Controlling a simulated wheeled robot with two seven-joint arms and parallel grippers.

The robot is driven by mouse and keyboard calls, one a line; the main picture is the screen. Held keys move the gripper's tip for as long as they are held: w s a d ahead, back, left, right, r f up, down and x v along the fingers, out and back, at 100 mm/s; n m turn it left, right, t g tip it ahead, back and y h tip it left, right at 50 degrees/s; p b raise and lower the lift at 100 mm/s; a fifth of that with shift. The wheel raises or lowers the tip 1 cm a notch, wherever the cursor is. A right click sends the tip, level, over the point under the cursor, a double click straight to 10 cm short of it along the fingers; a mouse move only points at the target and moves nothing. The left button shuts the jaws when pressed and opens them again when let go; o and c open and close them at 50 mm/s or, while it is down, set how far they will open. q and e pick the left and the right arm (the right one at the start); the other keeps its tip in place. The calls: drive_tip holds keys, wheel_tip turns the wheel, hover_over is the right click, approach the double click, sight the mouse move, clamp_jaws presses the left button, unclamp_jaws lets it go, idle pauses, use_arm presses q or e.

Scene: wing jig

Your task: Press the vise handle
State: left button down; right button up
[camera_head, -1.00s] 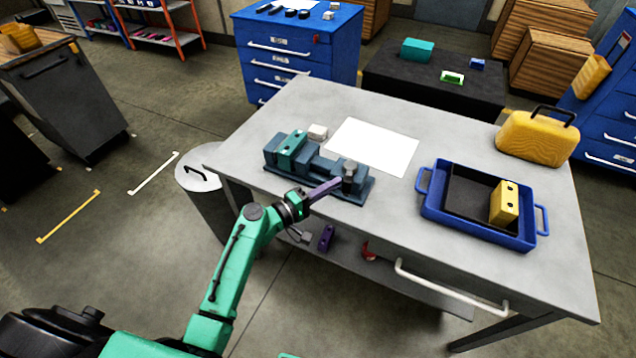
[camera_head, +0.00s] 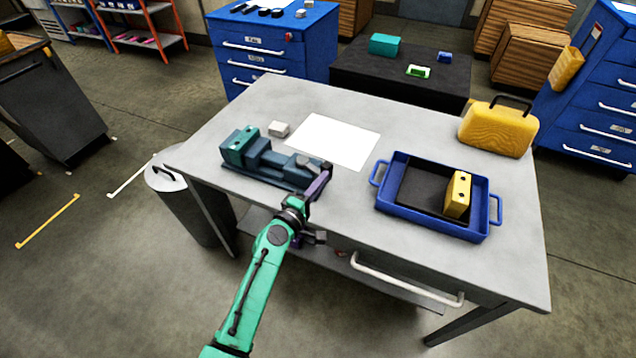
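The blue-grey vise (camera_head: 265,162) lies on the grey table near its left front edge, with a teal block (camera_head: 239,146) at its left end. The dark knob-like part at its right end (camera_head: 303,162), seemingly the handle, is partly hidden by my gripper. My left gripper (camera_head: 325,172), with a purple finger part, stands at this right end from the front. I cannot tell whether it touches the handle. Only one purple bar shows, so its opening cannot be judged. My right gripper is not in view.
A white sheet (camera_head: 334,141) and a small white block (camera_head: 278,129) lie behind the vise. A blue tray (camera_head: 437,222) holding a yellow block (camera_head: 457,194) stands to the right. A yellow case (camera_head: 497,132) is at the back right. A grey bin (camera_head: 178,196) stands left of the table.

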use_arm(q)
drive_tip(key=shift+w+d+r, duration=0.15)
drive_tip(key=shift+w+d, duration=0.4)
drive_tip(key=shift+d, duration=0.2)
drive_tip(key=shift+r, duration=0.15)
